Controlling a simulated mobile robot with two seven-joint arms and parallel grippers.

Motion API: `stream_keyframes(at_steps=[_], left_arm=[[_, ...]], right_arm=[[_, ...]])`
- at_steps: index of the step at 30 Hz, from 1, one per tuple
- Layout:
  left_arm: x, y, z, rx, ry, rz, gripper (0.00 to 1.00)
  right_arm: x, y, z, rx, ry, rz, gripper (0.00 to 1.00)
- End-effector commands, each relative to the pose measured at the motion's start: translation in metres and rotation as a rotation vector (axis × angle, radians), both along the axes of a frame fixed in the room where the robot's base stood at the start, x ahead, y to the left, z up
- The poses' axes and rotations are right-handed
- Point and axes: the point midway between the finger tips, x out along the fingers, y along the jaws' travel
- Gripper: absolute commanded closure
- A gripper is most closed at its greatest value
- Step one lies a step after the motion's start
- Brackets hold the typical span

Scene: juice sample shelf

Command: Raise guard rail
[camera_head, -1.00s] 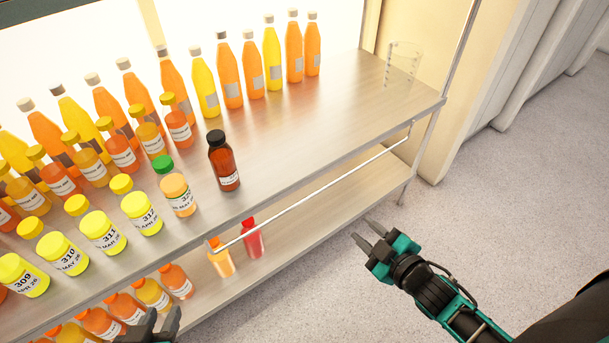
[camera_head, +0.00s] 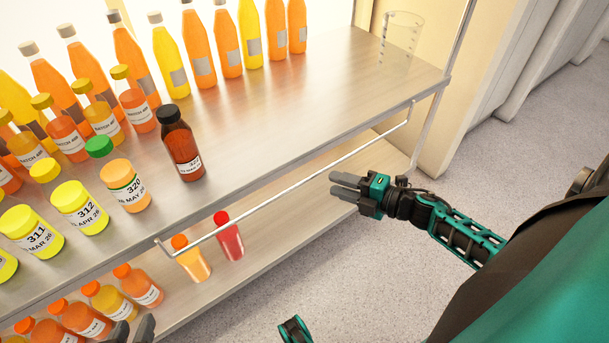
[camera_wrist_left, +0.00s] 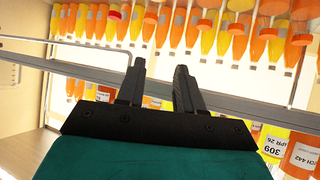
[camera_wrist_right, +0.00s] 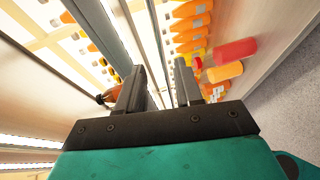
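The guard rail (camera_head: 290,185) is a thin silver bar with bent ends. It runs along the front of the upper shelf and sits low, just below the shelf's front edge. My right gripper (camera_head: 334,184) is open and empty in front of the shelf, to the right of the rail's middle. Its parted fingers also show in the right wrist view (camera_wrist_right: 160,68). My left gripper (camera_head: 130,328) is at the bottom of the head view, near the lower-shelf bottles. The left wrist view shows its fingers (camera_wrist_left: 160,66) apart with nothing between them. I see neither gripper touching the rail.
The upper shelf (camera_head: 270,120) holds several juice bottles, with a brown bottle (camera_head: 181,145) near its front edge. A clear beaker (camera_head: 400,38) stands at the far right. Orange (camera_head: 193,262) and red (camera_head: 229,238) bottles stand on the lower shelf. The floor to the right is clear.

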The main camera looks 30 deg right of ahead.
Motion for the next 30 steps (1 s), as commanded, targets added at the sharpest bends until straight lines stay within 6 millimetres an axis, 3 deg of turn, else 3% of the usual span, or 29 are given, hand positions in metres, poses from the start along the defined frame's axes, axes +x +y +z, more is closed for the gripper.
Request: stream_keyframes(at_steps=[6, 12, 18, 26, 30], left_arm=[[0.000, -0.004, -0.007, -0.007, -0.004, -0.009, 0.64], [-0.001, -0.007, -0.012, -0.010, 0.005, -0.016, 0.64], [0.002, -0.009, -0.009, -0.015, -0.003, -0.016, 0.64], [0.003, -0.009, -0.006, -0.016, -0.008, -0.016, 0.64], [0.003, -0.008, -0.007, -0.015, -0.007, -0.015, 0.64]], right_arm=[[0.043, 0.022, -0.010, 0.002, -0.004, -0.001, 0.65], [0.071, 0.037, -0.016, 0.003, -0.002, -0.002, 0.65], [0.083, 0.043, -0.018, 0.002, 0.001, -0.003, 0.65], [0.084, 0.044, -0.018, 0.002, 0.001, -0.003, 0.65], [0.084, 0.044, -0.018, 0.002, 0.001, -0.003, 0.75]])
